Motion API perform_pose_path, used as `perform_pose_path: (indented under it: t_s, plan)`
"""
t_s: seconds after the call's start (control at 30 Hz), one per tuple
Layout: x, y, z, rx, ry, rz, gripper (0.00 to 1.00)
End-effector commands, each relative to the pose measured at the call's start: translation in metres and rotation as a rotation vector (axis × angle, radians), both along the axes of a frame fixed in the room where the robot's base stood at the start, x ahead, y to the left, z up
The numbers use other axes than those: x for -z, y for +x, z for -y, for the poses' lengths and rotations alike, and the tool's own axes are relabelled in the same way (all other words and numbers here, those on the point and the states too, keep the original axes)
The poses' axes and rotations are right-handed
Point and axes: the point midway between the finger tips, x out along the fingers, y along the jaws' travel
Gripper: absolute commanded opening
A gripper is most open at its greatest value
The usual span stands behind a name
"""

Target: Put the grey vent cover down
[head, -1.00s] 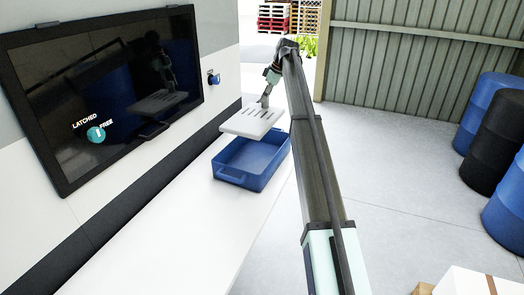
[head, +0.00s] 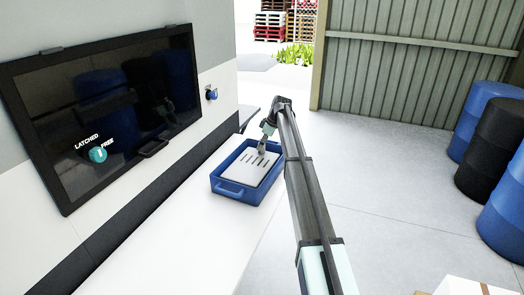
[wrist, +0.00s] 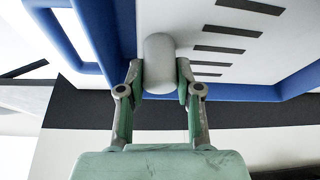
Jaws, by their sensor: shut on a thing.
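The grey vent cover (head: 254,170) is a pale slotted plate. In the head view it lies within the rim of the blue tray (head: 229,190). I cannot tell whether it touches the tray's floor. My gripper (head: 262,150) is above the plate's far side, partly hidden by my arm. In the wrist view my gripper (wrist: 159,82) is shut on the cover's rounded knob (wrist: 159,60), with a finger on each side. The slotted face of the cover (wrist: 270,45) and the blue tray wall (wrist: 240,92) fill the upper part of that view.
The tray stands on a white bench (head: 175,225) with free surface in front of it. A dark window panel (head: 105,110) with a latch dial (head: 98,155) is on the left wall. A blue knob (head: 211,95) sits beyond it. Barrels (head: 484,150) stand far right.

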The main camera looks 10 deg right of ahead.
Motion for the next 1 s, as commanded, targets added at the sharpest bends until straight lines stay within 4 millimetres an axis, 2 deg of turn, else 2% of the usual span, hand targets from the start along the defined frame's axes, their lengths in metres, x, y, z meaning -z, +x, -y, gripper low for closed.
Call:
perform_pose_path:
  t_s: [0.27,0.63,0.67,0.7,1.0]
  plan:
    - [0.034,-0.001,0.0,0.0,0.0,-0.002,0.0]
    - [0.039,0.0,0.0,0.001,0.001,-0.001,0.0]
    - [0.038,0.0,0.0,0.0,0.0,-0.001,0.45]
    - [0.038,0.0,0.0,0.0,0.0,-0.001,0.59]
    - [0.037,0.0,0.0,0.0,0.0,-0.001,0.59]
